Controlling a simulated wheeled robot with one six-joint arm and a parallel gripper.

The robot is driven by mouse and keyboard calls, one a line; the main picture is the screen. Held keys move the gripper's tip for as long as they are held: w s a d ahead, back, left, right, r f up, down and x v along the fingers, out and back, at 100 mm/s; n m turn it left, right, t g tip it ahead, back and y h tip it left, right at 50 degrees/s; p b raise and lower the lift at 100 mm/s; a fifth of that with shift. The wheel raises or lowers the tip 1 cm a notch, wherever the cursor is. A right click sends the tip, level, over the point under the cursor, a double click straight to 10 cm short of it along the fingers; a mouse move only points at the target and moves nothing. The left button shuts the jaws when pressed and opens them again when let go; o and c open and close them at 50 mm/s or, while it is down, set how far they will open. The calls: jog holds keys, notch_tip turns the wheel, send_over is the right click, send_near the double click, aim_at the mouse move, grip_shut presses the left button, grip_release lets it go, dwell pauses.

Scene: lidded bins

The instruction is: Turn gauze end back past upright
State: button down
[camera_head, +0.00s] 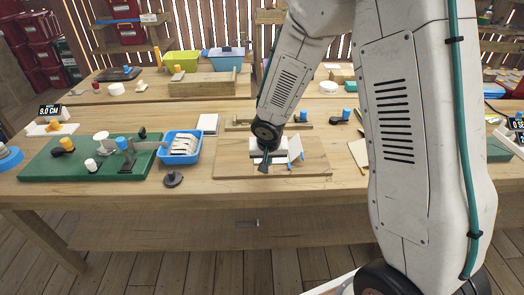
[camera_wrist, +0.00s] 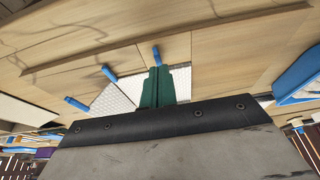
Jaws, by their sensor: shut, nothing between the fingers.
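A white gauze sheet (camera_head: 296,148) stands on a flat wooden board (camera_head: 230,171) in the head view, with its right end raised and tilted. Its mesh shows in the wrist view (camera_wrist: 114,104) on both sides of my fingers. My gripper (camera_head: 264,166) is shut and empty, pointing down over the board, just left of the raised end. In the wrist view my green fingers (camera_wrist: 159,88) lie together and hide the middle of the gauze. Small blue pieces (camera_wrist: 110,73) stick out along its edges. I cannot tell whether my fingers touch the gauze.
A blue bin (camera_head: 180,148) with white contents stands left of the board, and a dark round disc (camera_head: 173,180) lies in front of it. A green mat (camera_head: 50,168) with several small items is farther left. A wooden rail (camera_head: 240,124) lies behind the board.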

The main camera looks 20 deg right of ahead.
notch_tip(320, 180, up, 2)
jog(key=shift+r, duration=0.1)
jog(key=s+r, duration=0.1)
jog(key=r, duration=0.1)
jog(key=s+a+r, duration=0.1)
jog(key=s+r, duration=0.1)
dwell(0.5)
dwell(0.5)
